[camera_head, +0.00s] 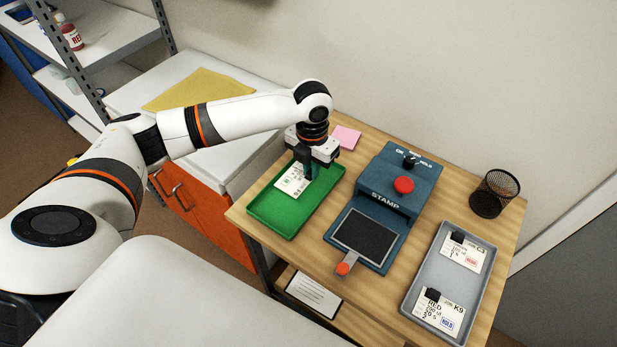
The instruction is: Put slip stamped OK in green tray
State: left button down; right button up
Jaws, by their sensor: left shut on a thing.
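The green tray (276,219) sits on the left part of the wooden table. My left gripper (305,176) points down over the tray's far part and is shut on a white slip (291,181) with dark print. The slip is over or in the tray; I cannot tell whether it touches the tray floor. Its stamp is too small to read, and part of it is hidden by the gripper. My right gripper is not in view.
A blue stamp machine (391,195) with a red knob stands right of the tray. A grey tray (414,296) holds two slips with black clips, one stamped HOLD (436,312). A wire mesh cup (493,195) and pink notes (346,137) stand at the back.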

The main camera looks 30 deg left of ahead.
aim_at(311, 189)
pick_arm(q)
jog(key=shift+f, duration=2.45)
jog(key=shift+f, duration=0.1)
jog(key=c, duration=1.4)
grip_release()
jog(key=shift+c, duration=0.2)
jog(key=shift+r, duration=0.55)
notch_tip(311, 189, up, 11)
jog(key=shift+r+b, duration=0.1)
jog(key=shift+b, duration=0.25)
